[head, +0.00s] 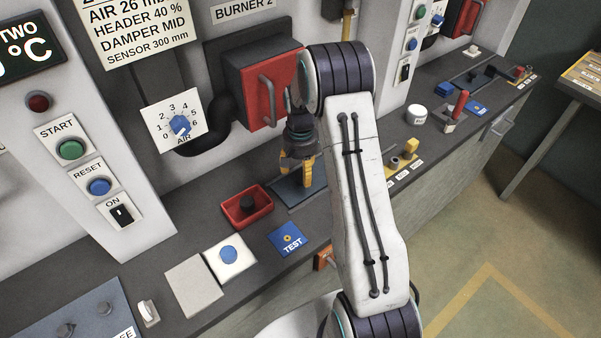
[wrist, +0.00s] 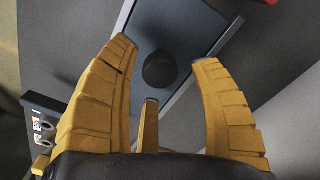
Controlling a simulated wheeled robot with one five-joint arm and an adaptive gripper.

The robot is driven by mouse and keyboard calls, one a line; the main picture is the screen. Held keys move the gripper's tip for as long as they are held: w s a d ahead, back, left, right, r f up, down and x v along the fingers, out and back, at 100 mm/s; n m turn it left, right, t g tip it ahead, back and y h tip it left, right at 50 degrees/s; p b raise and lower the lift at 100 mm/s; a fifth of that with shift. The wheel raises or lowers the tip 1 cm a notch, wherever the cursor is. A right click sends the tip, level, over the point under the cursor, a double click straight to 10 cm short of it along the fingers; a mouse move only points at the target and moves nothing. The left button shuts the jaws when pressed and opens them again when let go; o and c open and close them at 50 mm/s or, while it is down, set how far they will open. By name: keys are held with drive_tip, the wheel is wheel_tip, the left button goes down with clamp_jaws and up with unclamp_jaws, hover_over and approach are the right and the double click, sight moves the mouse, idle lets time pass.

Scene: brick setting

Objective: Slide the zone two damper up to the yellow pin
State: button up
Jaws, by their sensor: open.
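My gripper (head: 307,180) points down over a dark blue-grey slide plate (head: 283,196) on the counter, below the red burner box. Its yellow fingers are spread in the wrist view (wrist: 163,65). A round dark knob (wrist: 159,70), seemingly the damper's handle, lies between the fingertips on the plate (wrist: 185,20). Nothing is gripped. I cannot tell how far above the knob the fingertips are. My gripper and arm hide the knob and part of the plate in the head view. I cannot make out the yellow pin on this plate.
A red tray (head: 232,213) with a black knob stands left of the plate. A blue TEST plate (head: 284,236) and a white blue-button panel (head: 240,267) lie nearer. Yellow pieces (head: 411,146) stand right of my arm. A red-handled lever (head: 460,105) is farther right.

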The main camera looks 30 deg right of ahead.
drive_tip(key=shift+f, duration=0.95)
drive_tip(key=shift+c, duration=0.4)
clamp_jaws()
